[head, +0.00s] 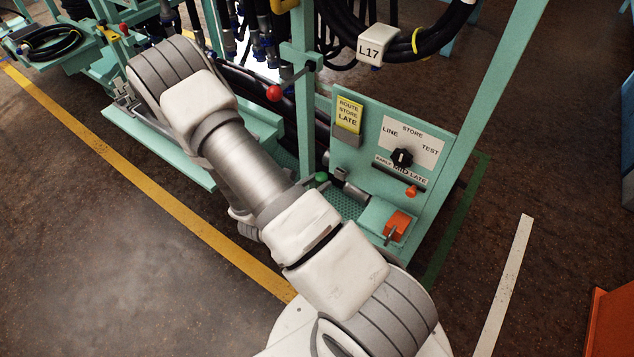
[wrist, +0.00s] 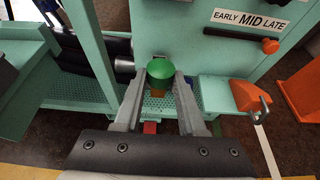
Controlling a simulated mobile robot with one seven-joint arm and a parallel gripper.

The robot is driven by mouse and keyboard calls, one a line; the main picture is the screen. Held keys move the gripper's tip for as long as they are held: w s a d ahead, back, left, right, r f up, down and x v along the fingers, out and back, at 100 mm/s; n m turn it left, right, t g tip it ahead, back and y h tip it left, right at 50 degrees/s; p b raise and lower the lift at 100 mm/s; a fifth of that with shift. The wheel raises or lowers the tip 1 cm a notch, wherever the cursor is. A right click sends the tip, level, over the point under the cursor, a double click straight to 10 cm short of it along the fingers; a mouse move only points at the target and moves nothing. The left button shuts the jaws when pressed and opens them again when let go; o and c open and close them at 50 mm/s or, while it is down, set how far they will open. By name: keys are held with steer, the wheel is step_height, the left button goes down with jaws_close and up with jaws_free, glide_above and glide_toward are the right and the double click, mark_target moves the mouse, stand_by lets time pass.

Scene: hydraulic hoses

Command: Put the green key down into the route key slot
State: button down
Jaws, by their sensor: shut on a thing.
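The green key (wrist: 160,70) has a round green top with a brownish-orange part below it. It stands between the two grey fingers of my gripper (wrist: 158,88), which is shut on it. In the head view a green top (head: 321,177) shows just right of my arm, above the perforated green shelf. My arm hides most of my gripper there. I cannot make out the route key slot in either view. A small red block (wrist: 150,128) shows below the key, between the fingers.
The teal panel (head: 372,120) carries a yellow ROUTE STORE LATE card (head: 348,115), a black selector knob (head: 402,157) and an orange slider (head: 411,191). An orange block with a metal lever (head: 397,225) sits right of the shelf. A teal post (head: 304,110) stands left of the panel.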

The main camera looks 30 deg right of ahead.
steer(key=shift+w+d+f+b, duration=0.1)
steer(key=shift+w+d+b, duration=0.4)
steer(key=shift+d, duration=1.05)
steer(key=shift+w+d+f+b, duration=0.15)
steer(key=shift+w+d, duration=0.6)
steer(key=shift+d, duration=0.8)
steer(key=shift+w+d+r+b, duration=0.1)
steer(key=shift+w+d+b, duration=0.4)
steer(key=shift+d, duration=1.05)
steer(key=shift+w+f+b, duration=0.15)
steer(key=shift+f+b, duration=0.75)
steer(key=shift+f, duration=0.55)
steer(key=shift+c, duration=2)
jaws_free()
steer(key=shift+a, duration=0.1)
